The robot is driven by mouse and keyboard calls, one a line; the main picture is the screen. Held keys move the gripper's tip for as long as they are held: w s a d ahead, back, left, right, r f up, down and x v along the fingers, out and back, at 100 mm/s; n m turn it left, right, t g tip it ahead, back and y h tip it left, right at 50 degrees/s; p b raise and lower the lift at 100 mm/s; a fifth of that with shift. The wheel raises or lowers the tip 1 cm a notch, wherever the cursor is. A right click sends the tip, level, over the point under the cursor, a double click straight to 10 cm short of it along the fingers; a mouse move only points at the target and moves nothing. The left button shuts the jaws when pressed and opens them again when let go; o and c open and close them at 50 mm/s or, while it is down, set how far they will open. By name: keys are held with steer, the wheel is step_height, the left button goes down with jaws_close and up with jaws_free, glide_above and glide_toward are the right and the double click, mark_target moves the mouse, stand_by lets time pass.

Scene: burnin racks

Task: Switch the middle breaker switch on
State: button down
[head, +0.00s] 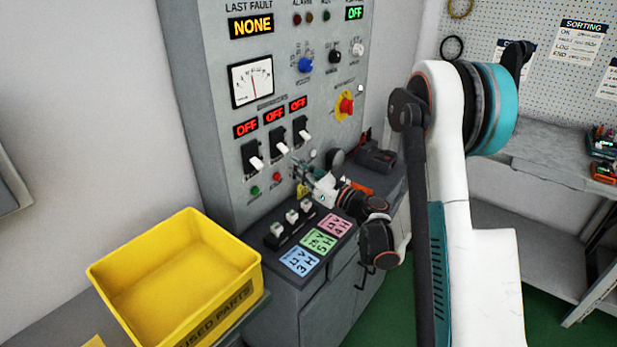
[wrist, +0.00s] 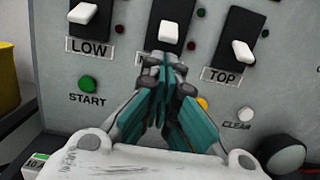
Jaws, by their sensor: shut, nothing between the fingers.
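Three breaker switches with white levers on black plates sit in a row on the grey panel. In the head view the middle breaker switch (head: 281,147) is between the left breaker (head: 254,160) and the right breaker (head: 304,135). All levers point down, and the displays above read OFF. In the wrist view the middle lever (wrist: 170,32) is just above my gripper (wrist: 165,62), between the LOW switch (wrist: 83,13) and the TOP switch (wrist: 242,50). My gripper is shut and empty, its tips covering most of the middle label. I cannot tell whether it touches the lever.
A green START button (wrist: 88,83) and a white CLEAR button (wrist: 245,114) are below the switches. A red and yellow knob (head: 346,105) is up to the right. A yellow bin (head: 176,275) stands at the lower left. Coloured cards (head: 318,242) lie on the ledge.

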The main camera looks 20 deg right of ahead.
mark_target(286, 151)
steer(key=shift+x, duration=1.4)
steer(key=shift+s+d+r+g+h+p, duration=0.3)
steer(key=shift+r+g+h+p, duration=0.3)
steer(key=shift+p, duration=0.4)
steer(key=g+p, duration=0.1)
steer(key=r+g+h+p, duration=0.1)
steer(key=p, duration=0.1)
steer(key=s+r+g+h+p, duration=0.1)
steer(key=p, duration=0.1)
steer(key=shift+s+d+r+g, duration=0.1)
steer(key=shift+d+r+g, duration=0.1)
steer(key=shift+d+g, duration=0.2)
steer(key=shift+a+r, duration=0.1)
steer(key=shift+r, duration=0.05)
steer(key=shift+r+p, duration=0.4)
steer(key=shift+r, duration=0.25)
